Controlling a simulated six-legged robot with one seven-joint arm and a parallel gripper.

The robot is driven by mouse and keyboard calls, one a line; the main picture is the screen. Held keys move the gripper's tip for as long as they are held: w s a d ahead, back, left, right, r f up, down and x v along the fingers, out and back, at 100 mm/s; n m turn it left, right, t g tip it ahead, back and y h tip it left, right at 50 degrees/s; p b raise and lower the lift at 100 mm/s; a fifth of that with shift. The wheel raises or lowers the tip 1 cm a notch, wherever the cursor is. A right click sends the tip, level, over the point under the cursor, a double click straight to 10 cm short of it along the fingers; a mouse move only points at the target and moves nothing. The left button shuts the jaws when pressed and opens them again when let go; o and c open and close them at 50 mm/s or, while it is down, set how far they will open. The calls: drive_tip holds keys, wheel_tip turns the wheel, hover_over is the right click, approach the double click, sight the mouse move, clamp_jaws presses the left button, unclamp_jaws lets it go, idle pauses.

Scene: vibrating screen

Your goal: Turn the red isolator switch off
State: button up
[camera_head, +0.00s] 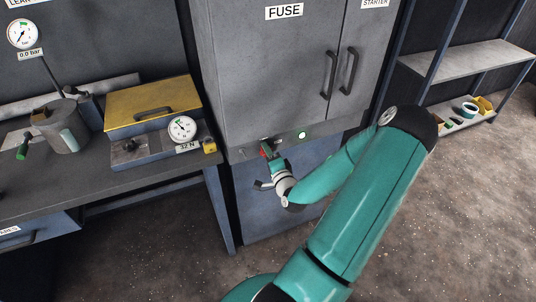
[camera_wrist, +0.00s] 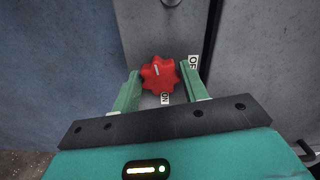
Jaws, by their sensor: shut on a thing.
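The red isolator switch (camera_wrist: 160,78) is a lobed knob with a short white line on its upper half in the wrist view. Its OFF label (camera_wrist: 192,62) is at the right and partly covered by a finger; its ON label (camera_wrist: 165,98) is below. The white line points up in that view, at neither label clearly. My gripper (camera_wrist: 161,72) has one finger on each side of the knob and is shut on it. In the head view my gripper (camera_head: 271,160) is at the cabinet's lower front strip, with a bit of red showing there.
The grey FUSE cabinet (camera_head: 265,70) has two dark door handles. A lit green-white lamp (camera_head: 302,135) sits right of the switch. A bench (camera_head: 110,180) with a yellow-lidded box (camera_head: 150,100) and gauges stands left. Shelves (camera_head: 475,60) stand right. The floor between is open.

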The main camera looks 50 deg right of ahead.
drive_tip(key=shift+n, duration=7.8)
drive_tip(key=shift+s, duration=0.1)
drive_tip(key=o, duration=0.9)
drive_tip(key=v, duration=1.3)
drive_tip(key=shift+s+a+f, duration=0.1)
drive_tip(key=shift+s+a, duration=0.05)
drive_tip(key=shift+s, duration=0.15)
